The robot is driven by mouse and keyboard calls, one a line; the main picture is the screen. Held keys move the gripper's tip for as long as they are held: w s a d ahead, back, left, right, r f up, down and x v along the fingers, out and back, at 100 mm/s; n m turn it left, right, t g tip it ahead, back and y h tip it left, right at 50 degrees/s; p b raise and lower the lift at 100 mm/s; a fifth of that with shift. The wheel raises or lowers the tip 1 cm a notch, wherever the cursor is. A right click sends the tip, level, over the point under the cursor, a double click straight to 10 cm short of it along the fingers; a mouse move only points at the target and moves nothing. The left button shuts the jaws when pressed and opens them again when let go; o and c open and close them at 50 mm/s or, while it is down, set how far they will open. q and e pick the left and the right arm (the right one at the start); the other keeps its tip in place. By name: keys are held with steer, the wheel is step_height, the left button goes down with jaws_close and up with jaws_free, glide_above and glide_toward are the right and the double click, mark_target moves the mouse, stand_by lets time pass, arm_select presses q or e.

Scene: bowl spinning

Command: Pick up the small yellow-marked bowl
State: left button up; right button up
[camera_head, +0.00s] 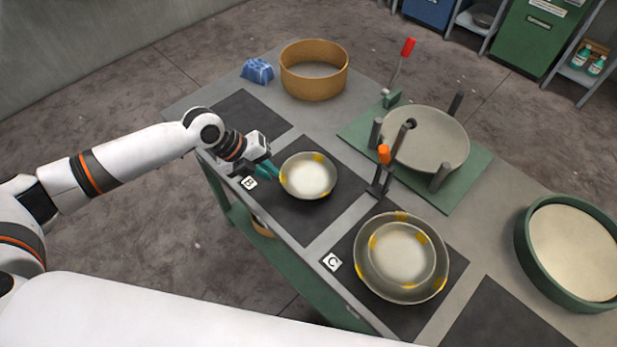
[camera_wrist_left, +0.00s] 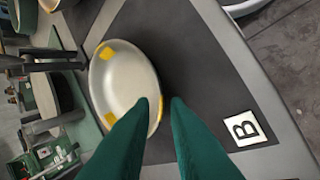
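A small pale bowl with yellow marks (camera_head: 308,176) sits on the dark mat marked B (camera_head: 318,217). My left gripper (camera_head: 272,170) is at the bowl's left rim, with its teal fingers close to it. In the left wrist view the two fingertips (camera_wrist_left: 161,104) are parted. One overlaps the rim of the bowl (camera_wrist_left: 122,85) and the other lies outside it, over the mat. I cannot tell whether they touch the rim. My right gripper is not in view.
Larger yellow-marked bowls (camera_head: 359,282) are nested on the mat by card C (camera_head: 331,261). A green-based fixture (camera_head: 471,188) with posts and a grey dish stands behind. An orange-tipped upright (camera_head: 384,155) is right of the small bowl. A tan ring container (camera_head: 314,84) stands at the back.

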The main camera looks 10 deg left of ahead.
mark_target(283, 180)
arm_select(q)
steer(key=shift+w+p+x, duration=0.1)
steer(key=shift+p+x, duration=0.35)
steer(key=shift+x, duration=1.1)
steer(key=shift+w+p+x, duration=0.15)
steer(key=shift+p+x, duration=0.3)
steer(key=shift+x, duration=1.1)
steer(key=shift+a+r, duration=0.1)
jaws_close()
